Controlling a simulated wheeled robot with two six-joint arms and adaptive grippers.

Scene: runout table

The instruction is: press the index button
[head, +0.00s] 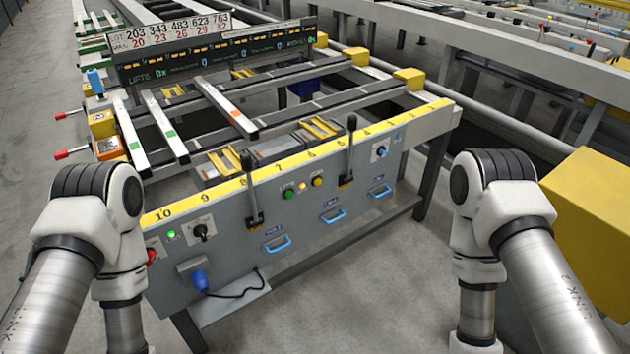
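The front panel of the runout table (300,230) faces me. I cannot read any label that tells which is the index button. A red button (151,256) and a lit green lamp (171,235) are at the panel's left end. Both my arms show at the lower left and lower right, bent downward. Both grippers are out of the picture, and nothing of mine covers the middle buttons.
Two upright black levers (252,190) (348,150) flank the middle buttons. Blue drawer-like handles (279,244) stick out below. A blue plug (200,280) with a cable hangs at lower left. A yellow block (590,225) stands at right. The floor before the panel is clear.

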